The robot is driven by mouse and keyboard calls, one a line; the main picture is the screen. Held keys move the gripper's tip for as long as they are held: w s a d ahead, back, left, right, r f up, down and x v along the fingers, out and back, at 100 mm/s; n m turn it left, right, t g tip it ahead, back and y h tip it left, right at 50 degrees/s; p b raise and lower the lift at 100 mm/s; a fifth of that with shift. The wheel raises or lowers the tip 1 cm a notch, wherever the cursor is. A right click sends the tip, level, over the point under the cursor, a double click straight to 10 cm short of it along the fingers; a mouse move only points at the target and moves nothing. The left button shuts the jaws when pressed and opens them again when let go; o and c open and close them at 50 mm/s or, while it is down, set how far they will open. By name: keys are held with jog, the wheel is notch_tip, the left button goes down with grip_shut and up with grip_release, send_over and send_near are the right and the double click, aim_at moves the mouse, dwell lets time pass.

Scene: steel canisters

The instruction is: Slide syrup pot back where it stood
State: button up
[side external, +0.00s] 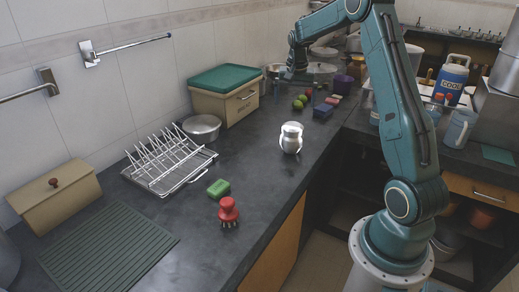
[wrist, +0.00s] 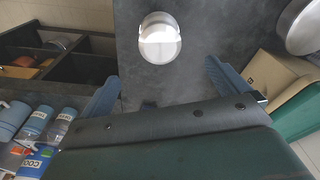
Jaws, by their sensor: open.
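The syrup pot, a shiny steel canister (side external: 291,138), stands upright on the dark counter near its front edge. It also shows from above at the top of the wrist view (wrist: 160,38). My gripper (wrist: 162,75) is open, with its blue fingers spread wide and nothing between them. In the side view my gripper (side external: 297,76) is farther back along the counter, apart from the pot. In the wrist view the pot lies beyond the fingertips. No mark of its former place can be made out.
The dark counter (side external: 255,185) is clear around the pot. A green-lidded box (side external: 224,105), a steel bowl (side external: 202,128) and a wire dish rack (side external: 168,160) stand to the left. A green sponge (side external: 219,188) and red brush (side external: 228,210) lie nearer. Small items, including a blue block (side external: 322,112), sit behind the pot.

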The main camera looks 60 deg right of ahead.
aim_at(293, 126)
jog(key=shift+f, duration=0.15)
jog(key=shift+w+d+f, duration=0.1)
jog(key=shift+d+f, duration=0.15)
jog(key=shift+f, duration=2)
jog(key=shift+w+d+f, duration=0.1)
jog(key=shift+d+f, duration=0.15)
jog(key=shift+f, duration=2)
jog(key=shift+w+d+f, duration=0.1)
jog(key=shift+d+f, duration=0.15)
jog(key=shift+f, duration=2)
jog(key=c, duration=1.1)
jog(key=shift+o, duration=0.2)
jog(key=shift+a, duration=0.15)
jog(key=shift+w+a, duration=0.15)
jog(key=shift+a, duration=7.35)
jog(key=o, duration=1.1)
jog(key=shift+c, duration=0.2)
